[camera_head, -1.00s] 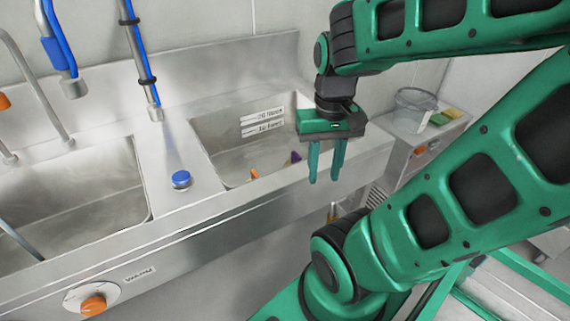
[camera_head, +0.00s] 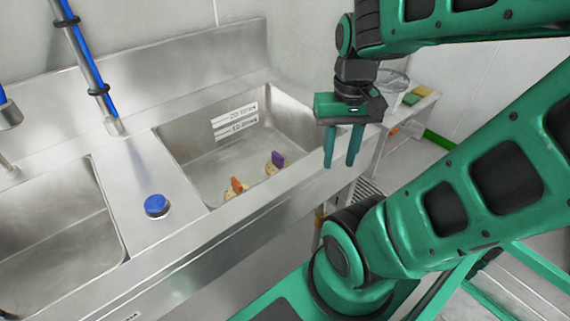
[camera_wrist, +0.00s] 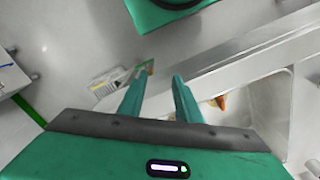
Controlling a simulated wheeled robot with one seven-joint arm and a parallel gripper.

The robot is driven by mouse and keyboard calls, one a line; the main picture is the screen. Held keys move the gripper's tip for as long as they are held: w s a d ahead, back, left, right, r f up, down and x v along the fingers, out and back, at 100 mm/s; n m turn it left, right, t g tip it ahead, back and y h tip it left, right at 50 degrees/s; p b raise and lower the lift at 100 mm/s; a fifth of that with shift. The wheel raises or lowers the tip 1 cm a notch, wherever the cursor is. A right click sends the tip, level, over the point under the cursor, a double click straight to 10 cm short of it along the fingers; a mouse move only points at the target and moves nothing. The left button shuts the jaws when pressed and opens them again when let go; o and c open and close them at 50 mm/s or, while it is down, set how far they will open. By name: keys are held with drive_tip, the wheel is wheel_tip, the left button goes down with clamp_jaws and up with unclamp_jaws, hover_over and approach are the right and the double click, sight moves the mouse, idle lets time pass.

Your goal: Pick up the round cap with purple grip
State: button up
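The round cap with purple grip (camera_head: 277,159) lies in the right-hand sink basin (camera_head: 190,143), near its front wall. A second round cap with an orange grip (camera_head: 236,186) lies to its left in the same basin. My gripper (camera_head: 342,165) is open and empty, in front of and to the right of the basin, with its fingers pointing down. In the wrist view my gripper (camera_wrist: 160,85) also shows open, with nothing between its fingers. An orange grip (camera_wrist: 220,102) shows at the right there; the purple grip is not clearly visible in that view.
A blue knob (camera_head: 156,206) stands on the steel deck between the two basins. Blue-hosed taps (camera_head: 90,70) rise at the left. A clear bucket (camera_head: 391,82) and sponges (camera_head: 416,93) sit at the right end. The basin's front rim is a raised edge.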

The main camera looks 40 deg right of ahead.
drive_tip(key=shift+o, duration=1.2)
drive_tip(key=shift+d, duration=0.1)
drive_tip(key=o, duration=0.5)
drive_tip(key=shift+s+r, duration=0.2)
drive_tip(key=shift+s, duration=0.15)
drive_tip(key=shift+o, duration=0.5)
drive_tip(key=shift+w+d+r, duration=0.1)
drive_tip(key=shift+d+r, duration=0.05)
drive_tip(key=shift+r, duration=0.05)
drive_tip(key=w+d+m, duration=0.1)
drive_tip(key=w, duration=0.2)
drive_tip(key=w+f+m, duration=0.1)
drive_tip(key=w+m, duration=0.1)
drive_tip(key=w, duration=0.2)
drive_tip(key=w+d+m+h, duration=0.1)
drive_tip(key=w, duration=0.2)
drive_tip(key=shift+w+d+f, duration=0.25)
drive_tip(key=shift+d, duration=0.05)
drive_tip(key=w+f+m, duration=0.4)
drive_tip(key=w, duration=0.5)
drive_tip(key=m, duration=0.4)
hover_over(277, 154)
drive_tip(key=shift+y, duration=0.4)
wheel_tip(277, 154, down, 11)
drive_tip(key=shift+f, duration=0.1)
drive_tip(key=shift+s+f, duration=0.1)
drive_tip(key=shift+f, duration=2.75)
